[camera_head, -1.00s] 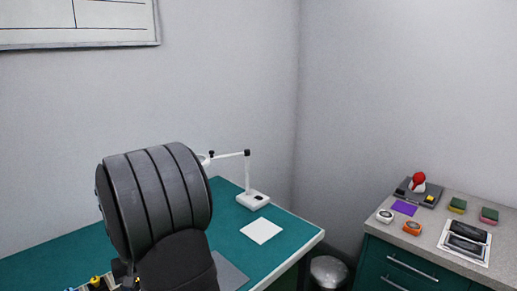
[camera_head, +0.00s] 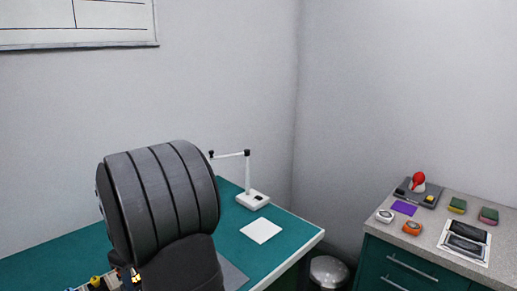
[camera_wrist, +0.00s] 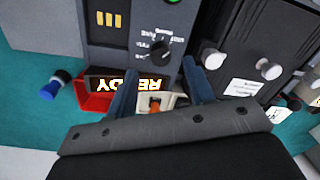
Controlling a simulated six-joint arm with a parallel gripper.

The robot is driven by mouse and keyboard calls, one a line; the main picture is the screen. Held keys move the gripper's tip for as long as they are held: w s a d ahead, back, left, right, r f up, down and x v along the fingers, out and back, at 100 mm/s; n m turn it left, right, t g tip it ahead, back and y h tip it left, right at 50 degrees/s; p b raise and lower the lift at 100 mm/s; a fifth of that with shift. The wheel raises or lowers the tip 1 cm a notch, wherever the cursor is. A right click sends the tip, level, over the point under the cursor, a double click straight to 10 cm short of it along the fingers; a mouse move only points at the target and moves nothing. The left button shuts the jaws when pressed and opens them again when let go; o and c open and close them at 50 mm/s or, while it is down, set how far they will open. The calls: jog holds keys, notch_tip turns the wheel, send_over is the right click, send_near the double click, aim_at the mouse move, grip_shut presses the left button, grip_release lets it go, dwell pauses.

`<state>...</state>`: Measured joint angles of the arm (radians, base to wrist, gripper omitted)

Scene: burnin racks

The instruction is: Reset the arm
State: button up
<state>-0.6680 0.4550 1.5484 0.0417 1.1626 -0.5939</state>
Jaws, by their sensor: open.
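My gripper (camera_wrist: 159,68) shows in the wrist view, its two blue-grey fingers apart. It points at the front of a dark unit with a lit READY display (camera_wrist: 128,84). A small white part with an orange piece (camera_wrist: 155,104) shows between the fingers, near their base; I cannot tell whether anything touches it. In the head view my dark arm covers the left middle of the teal bench (camera_head: 285,232), and the gripper is hidden.
In the wrist view a red tray (camera_wrist: 92,97) and a blue knob-like piece (camera_wrist: 54,84) lie left, and a black unit with knobs (camera_wrist: 250,75) stands right. In the head view a white lamp (camera_head: 252,199) stands on the bench. A bin (camera_head: 328,271) and a side counter (camera_head: 435,222) are right.

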notch_tip(320, 180, up, 9)
jog(key=shift+w+f, duration=0.2)
jog(key=o, duration=1.1)
jog(key=shift+d, duration=0.1)
jog(key=shift+o, duration=0.2)
jog(key=s+d+r+n, duration=0.5)
jog(key=s+r+n, duration=0.1)
jog(key=r+n, duration=0.6)
notch_tip(320, 180, down, 11)
jog(key=shift+n+t, duration=0.3)
jog(key=shift+n, duration=0.1)
jog(key=shift+d, duration=0.1)
notch_tip(320, 180, up, 10)
jog(key=shift+c, duration=0.4)
